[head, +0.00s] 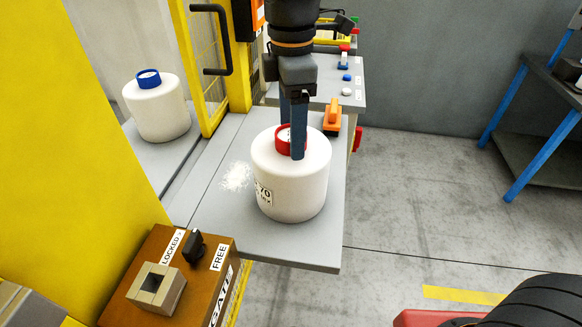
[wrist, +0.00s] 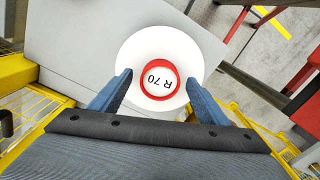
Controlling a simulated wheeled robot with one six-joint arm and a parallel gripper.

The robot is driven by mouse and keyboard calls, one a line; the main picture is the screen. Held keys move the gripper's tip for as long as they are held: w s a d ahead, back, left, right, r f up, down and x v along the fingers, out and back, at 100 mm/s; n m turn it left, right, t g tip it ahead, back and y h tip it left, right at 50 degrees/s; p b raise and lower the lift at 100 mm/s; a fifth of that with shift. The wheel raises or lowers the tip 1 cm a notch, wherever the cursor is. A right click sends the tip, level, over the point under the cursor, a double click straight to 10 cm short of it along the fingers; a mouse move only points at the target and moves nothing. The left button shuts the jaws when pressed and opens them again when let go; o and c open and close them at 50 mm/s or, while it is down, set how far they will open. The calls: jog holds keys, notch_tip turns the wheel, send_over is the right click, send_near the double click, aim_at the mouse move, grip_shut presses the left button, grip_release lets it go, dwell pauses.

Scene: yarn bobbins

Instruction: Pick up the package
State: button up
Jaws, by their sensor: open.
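A white yarn package (head: 290,190) with a red core top stands upright on the grey table (head: 205,205) in the head view. Its side label is partly visible. In the wrist view the package (wrist: 160,42) is seen from above, with "R 70" inside its red ring (wrist: 160,80). My gripper (head: 292,143) is open, pointing down over the package's top. Its blue fingers lie on either side of the red ring, apart from it in the wrist view (wrist: 159,82). The exact fingertip height is hard to tell.
A second white package (head: 158,108) with a blue core top stands at the left, beyond a yellow mesh gate (head: 208,60). White powder or fluff (head: 236,177) lies left of the package. An orange-handled object (head: 333,116) sits behind it. A brown lock box (head: 165,280) is in front.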

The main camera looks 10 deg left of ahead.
jog(key=shift+f, duration=0.4)
grip_shut()
jog(key=shift+r, duration=0.1)
notch_tip(320, 180, up, 10)
jog(key=b, duration=0.2)
dwell(0.5)
